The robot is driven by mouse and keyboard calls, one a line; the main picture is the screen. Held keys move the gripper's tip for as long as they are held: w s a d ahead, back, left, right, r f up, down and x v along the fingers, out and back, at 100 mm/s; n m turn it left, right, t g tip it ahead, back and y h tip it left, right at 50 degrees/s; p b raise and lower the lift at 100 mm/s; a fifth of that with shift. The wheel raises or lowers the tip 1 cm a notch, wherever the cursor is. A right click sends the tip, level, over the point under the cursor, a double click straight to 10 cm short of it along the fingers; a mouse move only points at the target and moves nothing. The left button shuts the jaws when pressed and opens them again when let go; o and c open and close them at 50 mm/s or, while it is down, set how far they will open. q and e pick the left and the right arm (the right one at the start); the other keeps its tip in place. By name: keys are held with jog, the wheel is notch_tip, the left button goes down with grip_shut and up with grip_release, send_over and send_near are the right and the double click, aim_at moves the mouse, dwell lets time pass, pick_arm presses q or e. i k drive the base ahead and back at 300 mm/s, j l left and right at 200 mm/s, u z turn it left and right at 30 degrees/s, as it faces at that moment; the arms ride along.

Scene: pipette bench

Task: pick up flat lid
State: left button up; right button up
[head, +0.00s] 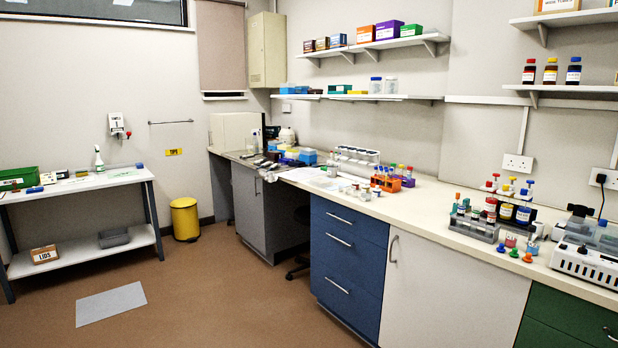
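I cannot pick out a flat lid with certainty from here. A small cardboard box marked LIDS (45,255) sits on the lower shelf of the white side table at the left. I cannot see into it clearly. A thin, flat grey rectangle (111,303) lies on the brown floor in front of that table; I cannot tell whether it is a mat or a lid. Neither of my grippers shows in the head view.
The white side table (100,182) holds a green box (20,177) and a spray bottle. A grey tray (114,238) is on its lower shelf. A yellow bin (185,219) stands beside it. The long bench (425,213) at right is crowded; the floor between is open.

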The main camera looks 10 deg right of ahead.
aim_at(319, 183)
jog(key=i+u, duration=0.25)
jog(key=i, duration=2.25)
jog(key=i+z, duration=0.1)
jog(key=i, duration=0.55)
jog(key=i+j+z, duration=0.15)
jog(key=i, duration=0.45)
jog(key=i+j+z, duration=0.15)
jog(key=i+z, duration=0.25)
jog(key=i+j+z, duration=0.6)
jog(key=z, duration=0.15)
jog(key=i+j+z, duration=0.4)
jog(key=k, duration=0.1)
